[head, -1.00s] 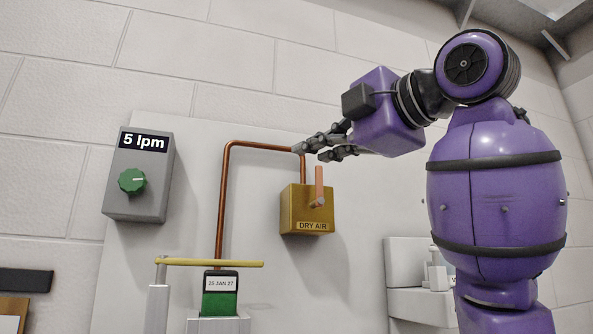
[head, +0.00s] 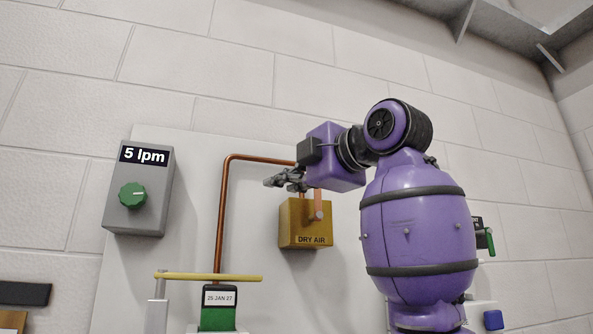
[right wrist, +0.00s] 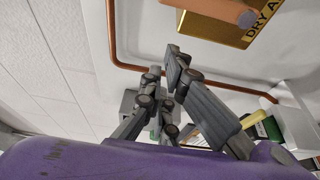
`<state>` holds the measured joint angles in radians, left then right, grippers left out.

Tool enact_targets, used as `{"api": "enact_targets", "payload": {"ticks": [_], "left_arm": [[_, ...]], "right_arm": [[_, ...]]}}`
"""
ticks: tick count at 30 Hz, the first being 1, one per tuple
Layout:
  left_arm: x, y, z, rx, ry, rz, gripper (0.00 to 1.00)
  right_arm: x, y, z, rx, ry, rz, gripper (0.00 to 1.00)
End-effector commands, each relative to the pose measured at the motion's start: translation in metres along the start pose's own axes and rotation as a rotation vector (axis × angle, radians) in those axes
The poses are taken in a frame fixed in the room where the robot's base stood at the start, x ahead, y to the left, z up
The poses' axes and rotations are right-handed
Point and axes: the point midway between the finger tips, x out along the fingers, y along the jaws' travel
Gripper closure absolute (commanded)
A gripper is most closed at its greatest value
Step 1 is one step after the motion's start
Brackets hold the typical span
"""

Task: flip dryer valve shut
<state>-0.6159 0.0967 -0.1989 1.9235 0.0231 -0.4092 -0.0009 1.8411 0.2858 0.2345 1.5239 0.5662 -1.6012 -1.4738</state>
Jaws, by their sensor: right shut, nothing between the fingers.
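The dry air valve is a brass box (head: 305,222) labelled DRY AIR on a pale wall panel. Its flat copper-coloured lever (head: 318,203) points up from a round pivot on the front face. The lever's top end meets my right wrist in the head view, so its tip is hidden. My right gripper (head: 275,181) is shut and empty, above and left of the box, left of the lever. In the right wrist view the fingers (right wrist: 163,84) are apart from the lever (right wrist: 222,8) and the box (right wrist: 200,24), which sit at the top edge. My left gripper is not in view.
A copper pipe (head: 222,220) runs up and over to the box, close behind my fingers. A grey box (head: 150,215) with a green knob reads 5 lpm at left. Below stand a yellow bar (head: 210,277) and a green dated unit (head: 220,317).

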Motion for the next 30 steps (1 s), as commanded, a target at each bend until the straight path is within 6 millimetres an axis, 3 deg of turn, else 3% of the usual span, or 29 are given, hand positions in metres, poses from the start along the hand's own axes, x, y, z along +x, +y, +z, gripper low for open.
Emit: {"api": "enact_targets", "payload": {"ticks": [3,9,30], "left_arm": [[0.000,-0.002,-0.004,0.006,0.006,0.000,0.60],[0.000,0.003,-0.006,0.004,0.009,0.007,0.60],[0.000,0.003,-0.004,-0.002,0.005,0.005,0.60]], "right_arm": [[-0.009,0.004,0.015,0.000,-0.002,0.005,1.00],[-0.012,0.002,0.026,-0.001,-0.001,0.003,1.00],[-0.013,0.004,0.030,0.054,-0.002,0.022,1.00]]}}
